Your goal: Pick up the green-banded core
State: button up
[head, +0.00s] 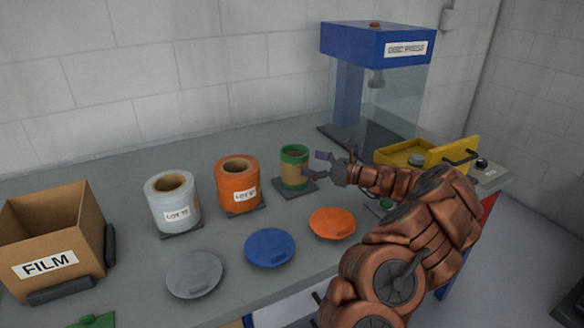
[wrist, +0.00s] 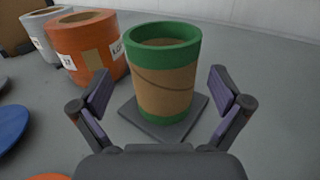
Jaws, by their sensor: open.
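The green-banded core (head: 294,168) is a brown cardboard tube with a green band at top and bottom. It stands upright on a dark square pad (head: 282,186) on the grey bench. It also fills the middle of the wrist view (wrist: 165,85), where its hollow top shows. My gripper (head: 313,165) is open beside the core, on its right in the head view. In the wrist view, my gripper's two fingers (wrist: 165,95) are spread to the left and right, with the core ahead between their directions. Nothing is held.
An orange roll (head: 238,190) and a white roll (head: 172,208) stand left of the core. Grey (head: 194,275), blue (head: 269,248) and orange (head: 332,224) discs lie in front. A FILM box (head: 50,225) is far left. The disc press (head: 375,85) and yellow tray (head: 400,154) stand right.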

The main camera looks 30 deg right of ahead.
aim_at(296, 161)
jog(key=x, duration=0.2)
jog(key=f+x, duration=0.1)
jog(key=x, duration=0.1)
jog(key=shift+w+d, duration=0.1)
jog(key=shift+w, duration=0.2)
jog(key=shift+w+a, duration=0.3)
jog(key=shift+w, duration=0.15)
jog(key=shift+c, duration=0.3)
jog(key=c, duration=1)
jog(key=shift+o, duration=0.2)
jog(key=shift+r, duration=0.15)
